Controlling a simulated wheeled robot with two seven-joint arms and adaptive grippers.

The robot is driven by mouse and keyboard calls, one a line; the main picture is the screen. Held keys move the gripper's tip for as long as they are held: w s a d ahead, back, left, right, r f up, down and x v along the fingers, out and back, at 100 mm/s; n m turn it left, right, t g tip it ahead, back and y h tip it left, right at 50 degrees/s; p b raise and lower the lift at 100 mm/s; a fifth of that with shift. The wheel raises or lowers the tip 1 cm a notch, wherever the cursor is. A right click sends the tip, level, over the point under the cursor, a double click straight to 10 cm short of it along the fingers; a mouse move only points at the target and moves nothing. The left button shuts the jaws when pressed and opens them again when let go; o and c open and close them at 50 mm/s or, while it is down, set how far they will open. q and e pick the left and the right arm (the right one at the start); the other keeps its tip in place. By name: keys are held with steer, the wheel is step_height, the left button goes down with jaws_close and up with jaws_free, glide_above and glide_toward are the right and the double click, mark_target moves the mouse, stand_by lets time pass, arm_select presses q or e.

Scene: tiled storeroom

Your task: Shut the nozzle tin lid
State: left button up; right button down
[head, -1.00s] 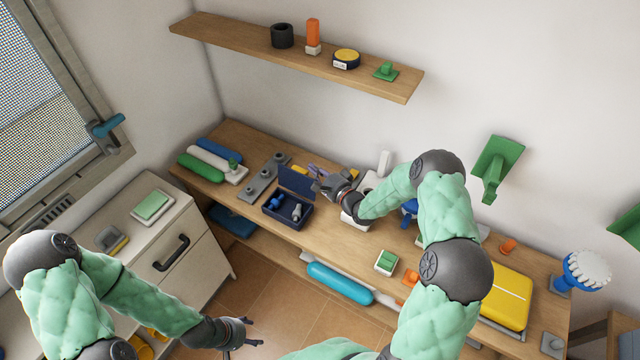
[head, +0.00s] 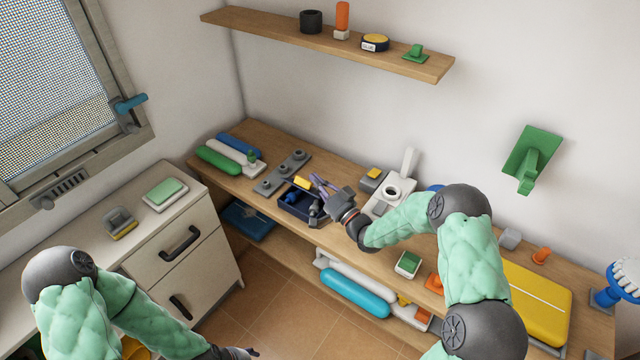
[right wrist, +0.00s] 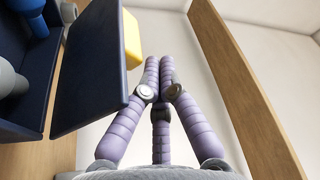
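The nozzle tin (head: 318,222) is a dark navy box on the bench, with blue and grey pieces inside. It also shows at the left of the right wrist view (right wrist: 30,127). Its lid (right wrist: 92,70) is a flat dark panel, raised rather than shut, beside my fingers; its exact angle is unclear. In the head view the lid is hard to make out. My right gripper (head: 318,182) has purple fingers close beside the lid. In the wrist view the fingertips (right wrist: 160,62) meet with nothing between them. My left gripper (head: 238,353) is low at the bottom edge, partly cut off.
A grey socket strip (head: 283,173) is to the left, and a white holder (head: 393,190) to the right. A wall shelf (head: 330,40) hangs above. The bench's front edge runs close before the tin.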

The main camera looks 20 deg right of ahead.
mark_target(312, 193)
steer(key=shift+s+a+f+b, duration=0.75)
steer(key=shift+a+f, duration=0.1)
steer(key=shift+a, duration=0.15)
arm_select(q)
step_height(312, 193, down, 3)
steer(key=shift+s+a+f+b, duration=0.1)
steer(key=shift+s+b, duration=0.05)
steer(key=shift+b, duration=0.45)
arm_select(e)
steer(key=shift+s+a+f, duration=0.55)
steer(key=shift+a+f, duration=0.1)
steer(key=shift+f, duration=0.1)
steer(key=shift+w+r, duration=0.1)
